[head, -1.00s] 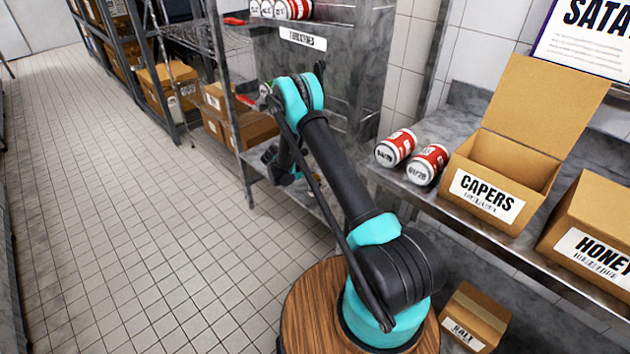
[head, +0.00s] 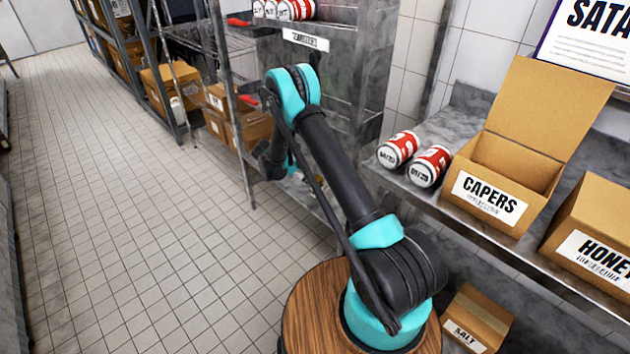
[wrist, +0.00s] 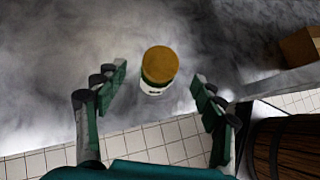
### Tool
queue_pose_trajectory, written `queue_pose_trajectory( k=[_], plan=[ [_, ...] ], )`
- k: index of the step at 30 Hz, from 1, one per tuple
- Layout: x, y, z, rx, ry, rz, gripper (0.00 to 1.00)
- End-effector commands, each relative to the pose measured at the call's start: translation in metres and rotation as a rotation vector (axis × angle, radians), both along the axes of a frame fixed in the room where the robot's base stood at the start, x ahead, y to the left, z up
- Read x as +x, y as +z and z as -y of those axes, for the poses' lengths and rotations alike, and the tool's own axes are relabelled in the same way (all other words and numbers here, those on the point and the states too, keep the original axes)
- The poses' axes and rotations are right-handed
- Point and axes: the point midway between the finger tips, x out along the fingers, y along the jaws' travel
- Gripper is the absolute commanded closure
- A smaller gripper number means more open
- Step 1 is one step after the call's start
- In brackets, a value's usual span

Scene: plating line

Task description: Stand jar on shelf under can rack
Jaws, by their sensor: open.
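A jar (wrist: 155,88) with a gold-brown lid (wrist: 160,63) and a white label stands on a grey metal surface (wrist: 60,110) in the wrist view. My gripper (wrist: 158,78) is open, its two green-padded fingers left and right of the jar in the picture with gaps on both sides. I cannot tell how far above the jar the fingertips are. In the head view the can rack (head: 353,45) holds red-and-white cans (head: 285,9) at the top, with a white label on its front. My arm covers much of the shelf below it and hides the gripper.
At right, a counter (head: 455,212) carries two lying cans (head: 413,158), an open capers box (head: 492,195) and a honey box (head: 595,240). A salt box (head: 478,318) sits below. Wire shelving with cartons (head: 170,88) is at left. The tiled floor (head: 120,230) is clear.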

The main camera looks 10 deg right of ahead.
Motion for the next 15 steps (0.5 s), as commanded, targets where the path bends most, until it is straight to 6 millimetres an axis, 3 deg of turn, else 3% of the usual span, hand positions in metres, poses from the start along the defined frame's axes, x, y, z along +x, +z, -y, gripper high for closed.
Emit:
queue_pose_trajectory(
  k=[7, 15],
  plan=[
    [-0.007, 0.032, -0.032, 0.000, 0.001, 0.000, 0.31],
    [-0.011, 0.045, -0.043, 0.000, 0.001, -0.001, 0.31]
  ],
)
